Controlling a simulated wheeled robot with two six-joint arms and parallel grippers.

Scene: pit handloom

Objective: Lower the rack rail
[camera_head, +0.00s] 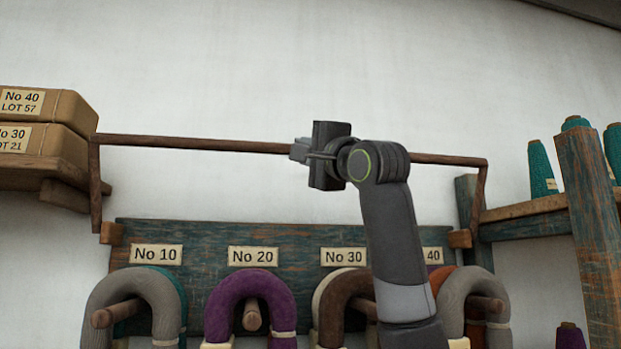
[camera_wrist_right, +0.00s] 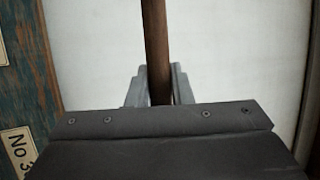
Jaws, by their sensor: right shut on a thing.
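The rack rail (camera_head: 200,144) is a thin brown wooden bar. In the head view it runs across above the blue-green board, with a side arm at each end going down to a wooden block on the rack. It stands raised above the pegs. My right gripper (camera_head: 302,150) is shut on the rail near its middle. In the right wrist view the rail (camera_wrist_right: 155,45) passes between the two fingers of the gripper (camera_wrist_right: 155,88). My left gripper is in neither view.
The weathered board (camera_head: 210,235) carries number labels and pegs with thick grey, purple and brown yarn hanks (camera_head: 252,290). Wrapped parcels (camera_head: 45,120) sit on a shelf at left. Teal cones (camera_head: 541,170) stand on a shelf at right, by a post (camera_head: 590,220).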

